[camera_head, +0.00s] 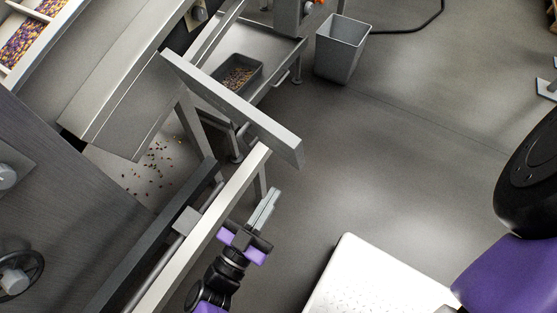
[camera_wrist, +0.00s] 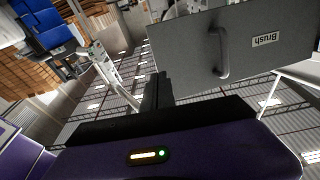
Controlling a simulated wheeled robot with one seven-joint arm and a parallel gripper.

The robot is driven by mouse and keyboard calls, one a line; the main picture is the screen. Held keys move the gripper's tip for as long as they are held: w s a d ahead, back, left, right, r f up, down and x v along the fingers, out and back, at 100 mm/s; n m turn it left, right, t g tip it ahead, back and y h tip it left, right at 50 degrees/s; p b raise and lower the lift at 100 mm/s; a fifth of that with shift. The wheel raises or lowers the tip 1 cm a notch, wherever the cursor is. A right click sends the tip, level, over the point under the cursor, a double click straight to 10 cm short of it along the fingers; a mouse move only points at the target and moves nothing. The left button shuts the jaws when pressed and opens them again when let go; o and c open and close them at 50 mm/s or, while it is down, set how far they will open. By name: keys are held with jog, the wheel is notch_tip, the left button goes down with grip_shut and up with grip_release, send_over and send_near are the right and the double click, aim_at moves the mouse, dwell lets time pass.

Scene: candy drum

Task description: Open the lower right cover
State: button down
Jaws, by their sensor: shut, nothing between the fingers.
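A grey flat cover (camera_wrist: 235,50) with a curved handle (camera_wrist: 222,52) and a "Brush" label fills the upper right of the wrist view. In the head view a grey panel (camera_head: 235,105) shows mostly by its long edge, standing out from the machine; I cannot tell for sure whether it is the same cover. My gripper (camera_head: 266,204) is shut and empty, below and right of the metal rail. Its fingers also show in the wrist view (camera_wrist: 157,92), left of the handle and apart from it.
A pale metal rail (camera_head: 205,225) runs close beside my gripper on its left. A tray of candies (camera_head: 238,76) sits on a metal shelf behind the panel. A grey bin (camera_head: 341,48) stands on the floor at the top. Open floor (camera_head: 390,150) lies to the right.

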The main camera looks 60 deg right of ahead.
aim_at(298, 143)
jog(key=shift+h, duration=0.4)
jog(key=p+x, duration=0.1)
jog(key=x, duration=0.3)
jog(key=r+x, duration=0.1)
jog(key=x, duration=0.4)
jog(key=r+p+x, duration=0.1)
jog(key=x, duration=0.3)
jog(key=shift+w+r+p, duration=0.1)
jog(key=shift+w+p, duration=0.2)
jog(key=shift+w, duration=0.05)
jog(key=shift+d, duration=0.1)
jog(key=d+r+n+t+p, duration=0.2)
jog(key=d+n+t+p, duration=0.1)
jog(key=d, duration=0.5)
jog(key=shift+r+t+y+p, duration=0.2)
jog(key=shift+t+y+p, duration=0.1)
jog(key=shift+t+p, duration=0.35)
jog(key=shift+w, duration=0.15)
